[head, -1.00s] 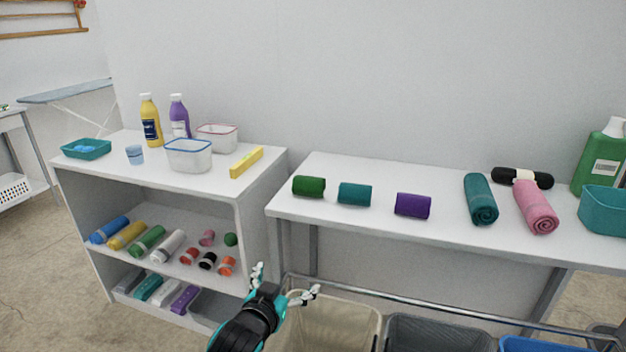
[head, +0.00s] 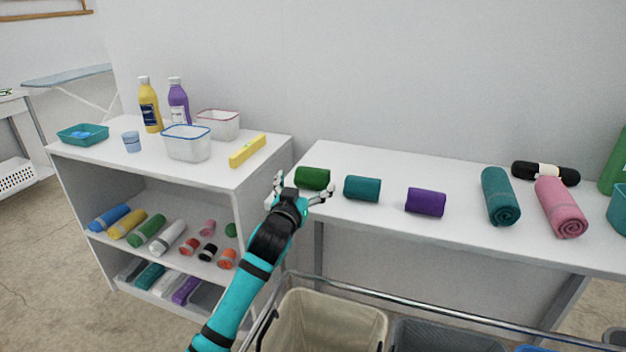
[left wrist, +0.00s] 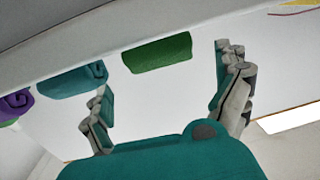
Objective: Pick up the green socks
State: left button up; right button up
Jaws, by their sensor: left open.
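The green socks (head: 313,178) are a dark green roll lying at the left end of the white table. My left gripper (head: 304,190) is open and empty at the table's front left edge, just in front of the green roll. In the left wrist view, the green roll (left wrist: 157,53) lies beyond and between the spread fingers of my left gripper (left wrist: 165,85), apart from them. My right gripper is in none of the views.
A teal roll (head: 362,188) lies right of the green one, then a purple roll (head: 425,202). Towels (head: 560,208) lie further right. A shelf unit (head: 150,165) stands left of the table. Laundry bins (head: 330,318) stand in front, with a metal rail.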

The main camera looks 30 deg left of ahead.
aim_at(309, 178)
pick_arm(q)
jog(key=b+x, duration=0.1)
jog(key=x, duration=0.4)
jog(key=shift+w+a+f, duration=0.1)
jog(key=shift+w+a, duration=0.1)
jog(key=shift+w, duration=0.1)
pick_arm(e)
notch_tip(309, 178, up, 4)
jog(key=shift+f, duration=0.2)
pick_arm(q)
jog(key=c, duration=1)
pick_arm(e)
jog(key=shift+w, duration=0.1)
